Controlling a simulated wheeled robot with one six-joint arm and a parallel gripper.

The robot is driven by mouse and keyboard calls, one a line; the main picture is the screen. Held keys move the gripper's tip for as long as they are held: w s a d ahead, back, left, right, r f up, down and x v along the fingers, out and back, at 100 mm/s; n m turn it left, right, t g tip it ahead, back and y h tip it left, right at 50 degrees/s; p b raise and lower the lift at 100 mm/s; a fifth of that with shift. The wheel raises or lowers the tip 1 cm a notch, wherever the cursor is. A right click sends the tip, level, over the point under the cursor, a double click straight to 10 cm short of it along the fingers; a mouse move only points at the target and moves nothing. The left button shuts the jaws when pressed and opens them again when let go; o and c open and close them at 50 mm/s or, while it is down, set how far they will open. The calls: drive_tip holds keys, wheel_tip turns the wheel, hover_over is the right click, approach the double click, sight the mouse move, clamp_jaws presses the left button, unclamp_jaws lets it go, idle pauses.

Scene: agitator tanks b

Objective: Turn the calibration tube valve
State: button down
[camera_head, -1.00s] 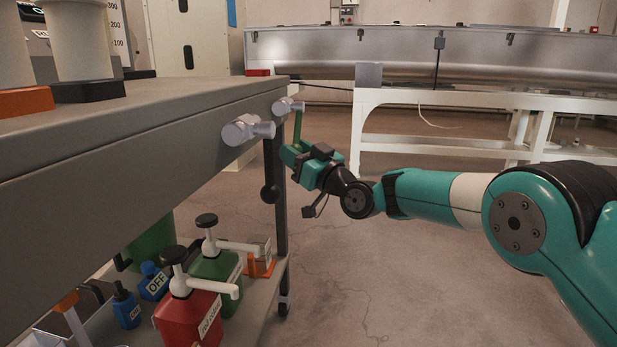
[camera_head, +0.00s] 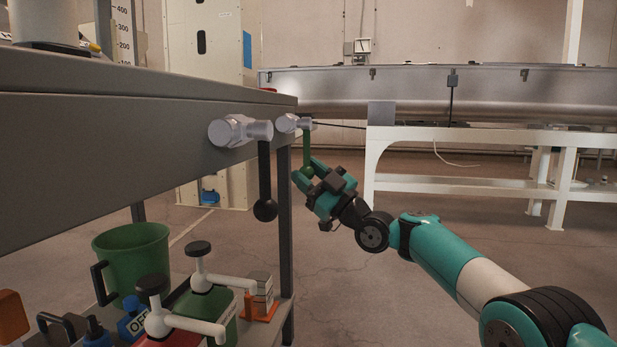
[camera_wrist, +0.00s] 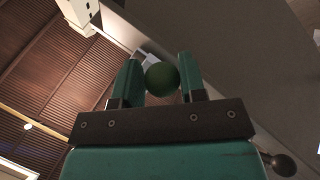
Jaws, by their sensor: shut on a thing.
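Two metal valves stick out from the grey tabletop's side edge. The farther valve (camera_head: 291,123) has a green lever (camera_head: 306,146) hanging straight down with a green ball knob (camera_head: 307,171) at its end. My gripper (camera_head: 306,178) is shut on this knob. In the wrist view the green knob (camera_wrist: 162,79) sits between my two teal fingers. The nearer valve (camera_head: 238,131) has a black lever (camera_head: 264,172) hanging down with a black ball (camera_head: 265,210), which also shows in the wrist view (camera_wrist: 283,165). No readable label shows which valve serves the calibration tube.
The table's grey leg (camera_head: 285,230) stands just behind the valves. A long metal trough on a white frame (camera_head: 470,185) stands behind. Floor right of the table is open.

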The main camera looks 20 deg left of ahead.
drive_tip(key=shift+s+r+n, duration=0.1)
drive_tip(key=shift+r+n, duration=0.2)
drive_tip(key=shift+r, duration=0.05)
drive_tip(key=c, duration=0.7)
unclamp_jaws()
drive_tip(key=shift+f, duration=0.15)
drive_tip(key=shift+f, duration=0.1)
